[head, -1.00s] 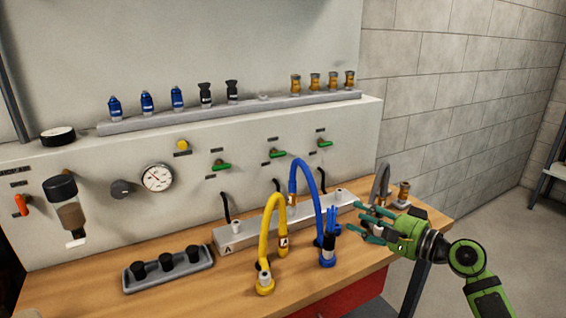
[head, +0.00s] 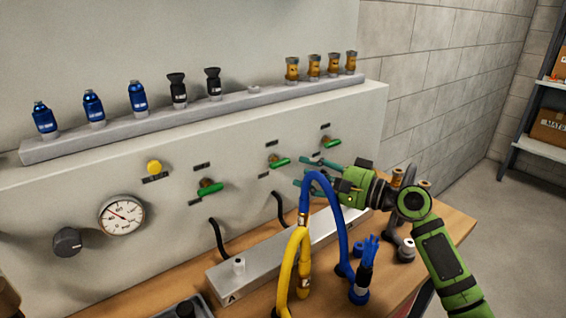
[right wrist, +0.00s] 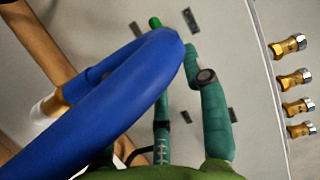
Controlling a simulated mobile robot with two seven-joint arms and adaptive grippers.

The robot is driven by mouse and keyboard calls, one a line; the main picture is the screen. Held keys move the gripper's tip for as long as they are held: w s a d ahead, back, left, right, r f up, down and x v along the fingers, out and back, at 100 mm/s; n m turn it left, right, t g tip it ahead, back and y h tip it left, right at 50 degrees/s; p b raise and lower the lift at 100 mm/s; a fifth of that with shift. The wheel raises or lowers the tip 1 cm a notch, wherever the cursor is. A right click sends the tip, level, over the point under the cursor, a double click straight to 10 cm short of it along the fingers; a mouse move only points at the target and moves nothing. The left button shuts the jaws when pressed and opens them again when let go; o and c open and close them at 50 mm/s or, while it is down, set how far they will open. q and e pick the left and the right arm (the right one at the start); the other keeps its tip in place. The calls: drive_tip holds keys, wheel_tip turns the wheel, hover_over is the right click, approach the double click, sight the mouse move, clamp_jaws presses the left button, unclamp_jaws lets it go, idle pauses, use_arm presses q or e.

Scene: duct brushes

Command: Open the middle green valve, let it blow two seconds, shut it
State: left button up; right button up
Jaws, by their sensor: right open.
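The middle green valve (head: 279,161) is on the pale panel, its handle lying roughly level. The left green valve (head: 210,188) and right green valve (head: 331,141) flank it, with similar handle angles. My right gripper (head: 302,171) is open and empty, its teal fingers just right of the middle valve, apart from it as far as I can tell. In the right wrist view a green handle (right wrist: 154,22) shows beyond the fingers (right wrist: 178,70); the blue hose (right wrist: 110,95) crosses in front and hides part of one finger. My left gripper is out of view.
The blue hose (head: 343,225) arches close below my right gripper. A yellow hose (head: 285,262) stands beside it over a grey block (head: 225,281). A gauge (head: 121,215) and a yellow button (head: 154,167) sit left on the panel. A ledge (head: 240,106) above carries several fittings.

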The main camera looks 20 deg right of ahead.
sight(284, 166)
drive_tip(key=p+x, duration=0.1)
drive_tip(key=x, duration=0.3)
drive_tip(key=shift+a+r, duration=0.1)
drive_tip(key=shift+r, duration=0.1)
drive_tip(key=shift+w+a+f, duration=0.2)
drive_tip(key=shift+w+a, duration=0.25)
drive_tip(key=shift+w, duration=0.05)
clamp_jaws()
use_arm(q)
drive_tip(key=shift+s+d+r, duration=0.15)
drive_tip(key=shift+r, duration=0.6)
